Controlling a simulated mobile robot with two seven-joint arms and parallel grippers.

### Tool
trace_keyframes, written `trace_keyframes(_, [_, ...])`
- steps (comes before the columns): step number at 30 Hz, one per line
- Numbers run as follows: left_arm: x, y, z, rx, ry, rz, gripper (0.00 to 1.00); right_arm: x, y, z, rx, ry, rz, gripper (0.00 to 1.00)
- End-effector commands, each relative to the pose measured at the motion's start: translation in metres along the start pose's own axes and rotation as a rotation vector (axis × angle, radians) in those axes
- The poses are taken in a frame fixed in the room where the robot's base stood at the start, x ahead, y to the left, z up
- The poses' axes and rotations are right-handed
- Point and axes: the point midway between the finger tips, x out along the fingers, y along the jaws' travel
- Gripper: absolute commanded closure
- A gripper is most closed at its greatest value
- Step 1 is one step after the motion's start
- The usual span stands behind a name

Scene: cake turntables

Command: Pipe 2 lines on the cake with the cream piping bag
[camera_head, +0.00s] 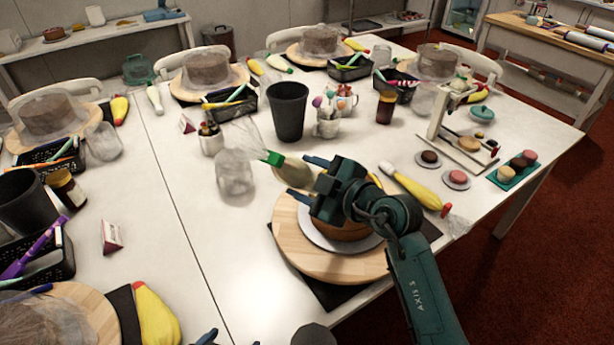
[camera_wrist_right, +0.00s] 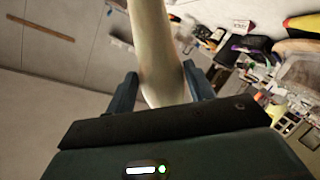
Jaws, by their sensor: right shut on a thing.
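My right gripper (camera_head: 309,179) is over the near turntable, fingers toward the left. It is shut on a pale cream piping bag (camera_head: 293,173) with a green tip, held above the table with the tip up and to the left. In the right wrist view the bag (camera_wrist_right: 152,45) runs between both fingers. The brown cake (camera_head: 352,231) sits on a silver board on the round wooden turntable (camera_head: 300,247), and my right gripper and arm hide much of its top. Only a dark blue bit of my left gripper (camera_head: 207,337) shows at the bottom edge; its jaws cannot be made out.
A yellow piping bag (camera_head: 412,187) lies right of the turntable. Mugs and a small stand (camera_head: 455,142) fill the back. The table left of the turntable is clear.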

Motion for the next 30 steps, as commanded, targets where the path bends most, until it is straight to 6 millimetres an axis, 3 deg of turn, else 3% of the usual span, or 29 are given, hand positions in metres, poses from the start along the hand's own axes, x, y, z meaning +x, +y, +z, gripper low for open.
trace_keyframes(5, [0.000,0.000,0.002,0.000,-0.004,0.000,0.25,0.000,0.001,-0.001,-0.001,0.002,0.003,0.73])
trace_keyframes(30, [-0.002,0.000,0.001,0.000,-0.006,-0.001,0.25,-0.003,0.018,0.014,-0.002,0.001,0.002,0.74])
